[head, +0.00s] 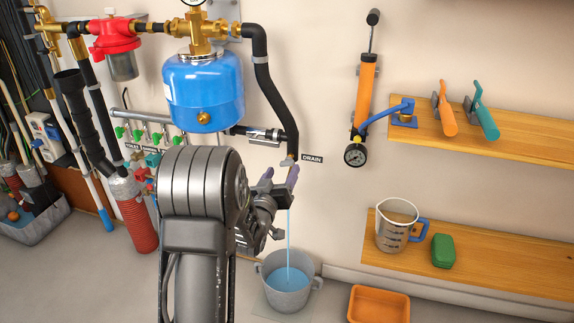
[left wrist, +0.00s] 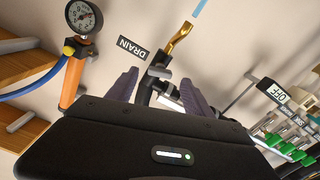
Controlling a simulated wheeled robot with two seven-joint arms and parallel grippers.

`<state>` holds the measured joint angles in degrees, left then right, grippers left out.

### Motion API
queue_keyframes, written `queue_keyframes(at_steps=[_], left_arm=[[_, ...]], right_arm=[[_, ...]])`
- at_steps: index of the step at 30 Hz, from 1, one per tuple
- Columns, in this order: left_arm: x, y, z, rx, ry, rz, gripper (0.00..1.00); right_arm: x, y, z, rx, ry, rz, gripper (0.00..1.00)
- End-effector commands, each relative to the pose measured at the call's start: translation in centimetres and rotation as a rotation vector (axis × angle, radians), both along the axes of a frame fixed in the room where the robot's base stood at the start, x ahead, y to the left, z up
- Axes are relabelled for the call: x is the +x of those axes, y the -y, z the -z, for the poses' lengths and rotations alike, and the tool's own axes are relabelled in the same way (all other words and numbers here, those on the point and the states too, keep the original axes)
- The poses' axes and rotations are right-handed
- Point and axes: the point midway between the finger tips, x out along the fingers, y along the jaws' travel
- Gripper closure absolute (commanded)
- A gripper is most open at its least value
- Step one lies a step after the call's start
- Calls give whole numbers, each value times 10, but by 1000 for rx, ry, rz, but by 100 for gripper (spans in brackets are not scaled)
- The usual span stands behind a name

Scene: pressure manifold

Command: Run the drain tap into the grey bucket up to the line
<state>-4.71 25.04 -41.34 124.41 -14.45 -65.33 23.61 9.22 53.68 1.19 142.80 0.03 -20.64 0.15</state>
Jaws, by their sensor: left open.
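The drain tap (head: 289,161) hangs at the end of a black pipe beside the DRAIN label (head: 312,158). Its brass spout shows in the left wrist view (left wrist: 178,42). A thin blue stream (head: 289,240) runs from it into the grey bucket (head: 287,299) on the floor. Blue water stands in the bucket; I cannot make out the fill line. My left gripper (head: 279,180) is open at the tap. In the left wrist view its two fingers (left wrist: 158,92) stand on either side of the dark tap part; contact cannot be told. My right gripper is not in view.
A blue tank (head: 203,88) hangs above my left arm. A red cylinder (head: 134,215) stands to the left. An orange tray (head: 378,305) lies right of the bucket. Shelves at the right hold a measuring jug (head: 392,232), a green block (head: 443,251) and two handled tools.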

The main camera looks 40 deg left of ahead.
Motion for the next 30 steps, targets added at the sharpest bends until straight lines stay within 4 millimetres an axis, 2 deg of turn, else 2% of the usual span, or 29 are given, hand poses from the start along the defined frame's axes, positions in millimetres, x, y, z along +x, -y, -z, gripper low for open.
queue_keyframes(at_steps=[3, 9, 20, 30], left_arm=[[19, -6, 1, 4, 0, 2, 40], [43, -15, 1, 2, -1, 0, 40], [49, -17, 0, 0, 0, 0, 40], [48, -17, 0, 0, 0, 0, 68]], right_arm=[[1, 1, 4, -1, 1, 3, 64], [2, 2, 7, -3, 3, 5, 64], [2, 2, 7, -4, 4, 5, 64], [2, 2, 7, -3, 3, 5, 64]])
